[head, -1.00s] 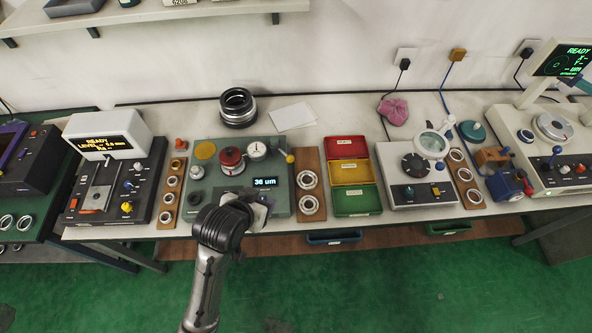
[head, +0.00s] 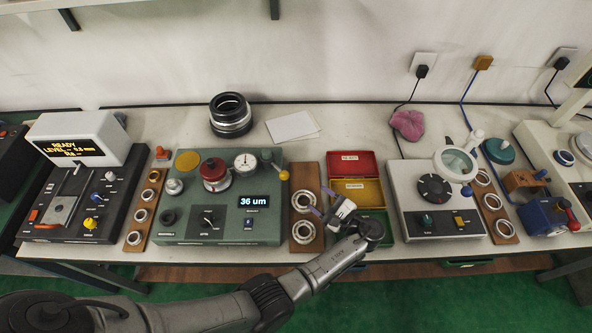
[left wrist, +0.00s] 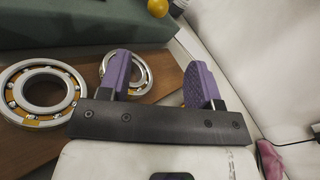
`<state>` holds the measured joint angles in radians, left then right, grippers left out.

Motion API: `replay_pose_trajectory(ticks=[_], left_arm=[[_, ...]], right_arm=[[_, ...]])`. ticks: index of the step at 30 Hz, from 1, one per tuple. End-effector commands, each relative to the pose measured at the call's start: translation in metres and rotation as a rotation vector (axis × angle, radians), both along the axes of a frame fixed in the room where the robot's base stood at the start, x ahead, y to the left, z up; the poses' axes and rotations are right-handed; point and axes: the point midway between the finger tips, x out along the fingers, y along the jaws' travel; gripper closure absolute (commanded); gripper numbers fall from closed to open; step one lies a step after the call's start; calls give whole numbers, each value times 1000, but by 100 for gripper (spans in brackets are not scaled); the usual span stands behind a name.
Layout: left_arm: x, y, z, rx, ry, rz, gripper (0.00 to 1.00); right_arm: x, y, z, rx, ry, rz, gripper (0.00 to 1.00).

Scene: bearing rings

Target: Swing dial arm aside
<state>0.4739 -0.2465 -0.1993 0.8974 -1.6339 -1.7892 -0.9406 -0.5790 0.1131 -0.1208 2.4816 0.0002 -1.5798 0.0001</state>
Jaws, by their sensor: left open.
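The green measuring instrument (head: 200,222) reads 36 um and carries a round white dial gauge (head: 245,162). A short arm beside the dial ends in a yellow ball knob (head: 283,175) at the instrument's right edge. The ball also shows at the top of the left wrist view (left wrist: 157,7). My left gripper (head: 324,203) is open and empty, to the right of and nearer than the knob, by the wooden board and bins. Its purple fingers (left wrist: 160,72) are spread in the left wrist view, apart from the knob. My right gripper is not in view.
A wooden board (head: 306,172) holds bearing rings (head: 303,232), which lie close to my left gripper. Red (head: 350,163), yellow and green bins stand just right of it. A black ring stack (head: 231,116) and white paper (head: 292,127) lie behind the instrument.

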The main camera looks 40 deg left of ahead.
Motion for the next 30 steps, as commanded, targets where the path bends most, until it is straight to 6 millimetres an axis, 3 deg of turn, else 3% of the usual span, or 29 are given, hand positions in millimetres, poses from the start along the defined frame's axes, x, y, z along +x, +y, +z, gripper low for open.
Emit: replay_pose_trajectory(ticks=[6, 13, 30], left_arm=[[-3, 0, 5, 46, 213, 16, 42], [-2, 13, 5, 47, 273, 18, 42], [4, 111, 5, 48, 270, 16, 42]], right_arm=[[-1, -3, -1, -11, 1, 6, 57], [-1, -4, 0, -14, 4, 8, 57], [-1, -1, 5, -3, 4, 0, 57]])
